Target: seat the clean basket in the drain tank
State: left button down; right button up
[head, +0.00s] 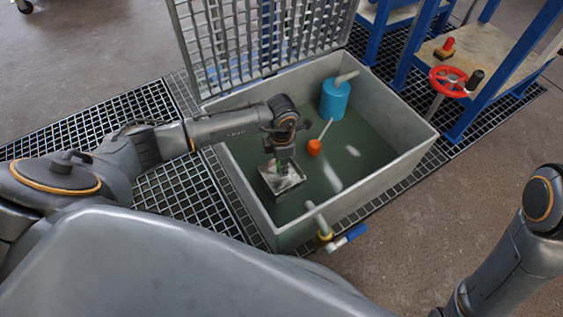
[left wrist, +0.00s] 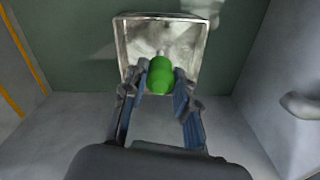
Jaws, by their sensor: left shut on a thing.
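The drain tank (head: 398,148) is a grey rectangular trough holding dark green liquid. The basket (head: 289,184) is a square, shiny metal piece with a green handle, inside the tank's walls toward the near left. In the left wrist view the basket (left wrist: 200,28) lies beyond the fingers, and its green handle (left wrist: 160,76) is between them. My left gripper (head: 282,160) reaches down over the tank and is shut on the handle; its fingers also show in the left wrist view (left wrist: 158,88). I cannot tell whether the basket touches the tank floor. My right gripper is out of view.
A blue cylinder (head: 335,99) and an orange float (head: 314,148) are in the tank. A raised grating (head: 262,40) stands along its far left side. A blue-handled valve (head: 346,238) sticks out in front. A blue-framed bench (head: 474,65) with a red handwheel (head: 448,81) stands right.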

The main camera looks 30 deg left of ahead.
pick_arm(q)
jog(key=shift+f, duration=0.25)
jog(key=c, duration=1)
grip_release()
jog(key=shift+o, duration=0.2)
notch_tip(320, 180, up, 12)
